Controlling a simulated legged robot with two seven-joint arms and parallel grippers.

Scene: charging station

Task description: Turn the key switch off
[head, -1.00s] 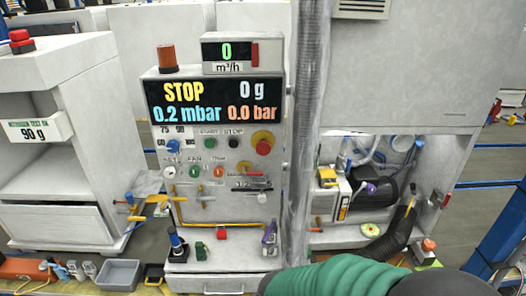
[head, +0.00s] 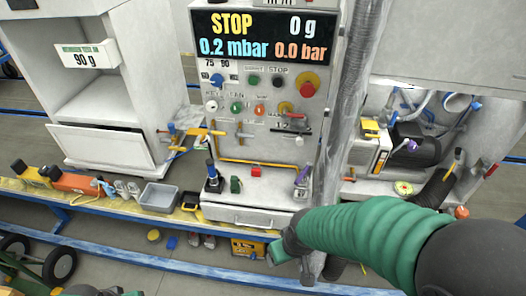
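The control panel (head: 230,140) stands in the middle of the head view. Its key switch (head: 212,106) is a small pale round fitting at the panel's left, under a label that seems to read KEY. Its exact turn position is too small to tell. My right arm comes in from the right in a green sleeve. Its gripper (head: 279,252) is low, in front of the panel's drawer and well below and right of the key switch. Its fingers are too small and angled to tell open from shut. My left gripper is not clearly in view.
The display (head: 265,36) reads STOP. A blue knob (head: 217,80), green button (head: 236,107) and red emergency button (head: 307,89) surround the switch. A grey vertical pipe (head: 345,120) stands right of the panel. A shelf with a grey bin (head: 159,196) runs along the front.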

